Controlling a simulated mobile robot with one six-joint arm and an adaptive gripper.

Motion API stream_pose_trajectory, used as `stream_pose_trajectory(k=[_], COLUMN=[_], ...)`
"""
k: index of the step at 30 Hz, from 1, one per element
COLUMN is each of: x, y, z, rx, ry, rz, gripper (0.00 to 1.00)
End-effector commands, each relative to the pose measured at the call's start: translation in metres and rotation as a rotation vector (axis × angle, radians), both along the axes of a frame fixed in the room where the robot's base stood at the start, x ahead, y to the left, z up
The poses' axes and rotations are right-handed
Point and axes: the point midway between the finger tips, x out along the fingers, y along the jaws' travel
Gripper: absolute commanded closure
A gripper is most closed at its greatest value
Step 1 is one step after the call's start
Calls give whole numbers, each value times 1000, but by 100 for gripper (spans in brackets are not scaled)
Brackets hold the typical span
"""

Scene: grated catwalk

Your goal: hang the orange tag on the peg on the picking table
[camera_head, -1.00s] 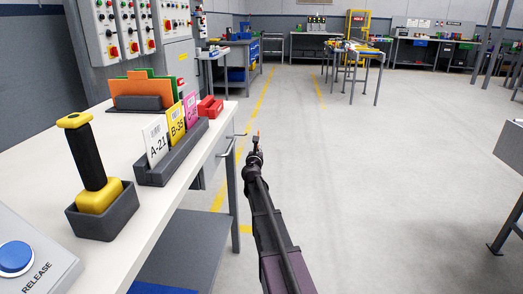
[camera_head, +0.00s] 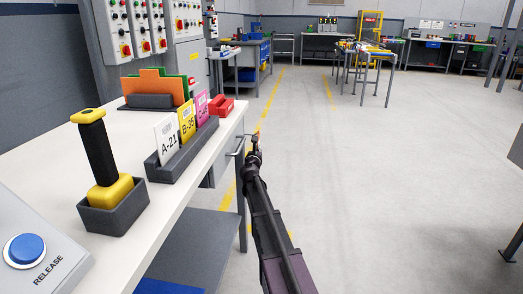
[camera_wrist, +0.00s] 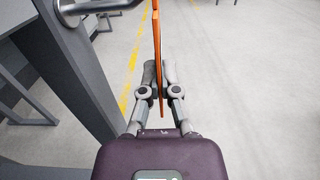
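The orange tag (camera_wrist: 156,40) is a thin strip seen edge-on in the wrist view, standing between the two fingers of my gripper (camera_wrist: 160,78). My gripper is shut on it. In the head view my gripper (camera_head: 254,150) is beside the right edge of the white-topped bench, and only a small orange bit of the tag shows at its tip. A table with colored items and a yellow frame (camera_head: 365,50) stands far off; I cannot tell whether it is the picking table. I cannot make out a peg.
The white bench (camera_head: 165,215) on the left holds a card rack (camera_head: 185,155), a yellow-black handle in a dark holder (camera_head: 113,210), an orange panel (camera_head: 155,85) and a blue button (camera_head: 24,250). Its metal drawer handle (camera_head: 236,146) is close to my gripper. Open floor lies right.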

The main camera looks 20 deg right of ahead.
Motion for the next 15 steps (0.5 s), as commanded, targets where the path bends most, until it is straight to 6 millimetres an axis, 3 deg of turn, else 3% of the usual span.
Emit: stream_pose_trajectory(k=[15], x=[13], y=[20], z=[-1], rx=[-1], ry=[1], rz=[3], gripper=[100])
